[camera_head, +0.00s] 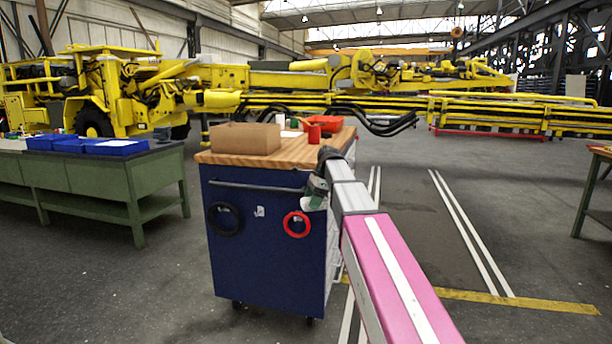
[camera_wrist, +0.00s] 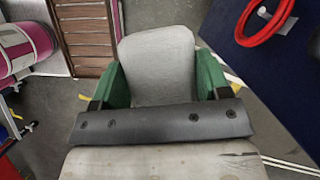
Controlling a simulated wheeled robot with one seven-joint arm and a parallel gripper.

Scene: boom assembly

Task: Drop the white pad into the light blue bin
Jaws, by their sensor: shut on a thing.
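The white pad (camera_wrist: 160,58) shows in the wrist view as a pale grey-white slab with rounded corners. My gripper (camera_wrist: 158,84) is shut on it, with one green finger at each side. In the head view my gripper (camera_head: 317,188) hangs at the front right corner of the blue cart, and a small pale part of the pad (camera_head: 313,203) shows below it. I cannot make out a clearly light blue bin; blue open trays (camera_head: 117,147) stand on the green bench at the left.
The blue cart (camera_head: 262,258) stands close to my gripper, with a cardboard box (camera_head: 246,138), a red bin (camera_head: 322,124) and a red cup on its wooden top. A red ring (camera_head: 297,224) hangs on its front. The green bench (camera_head: 110,183) is left, across open floor. Yellow machinery fills the back.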

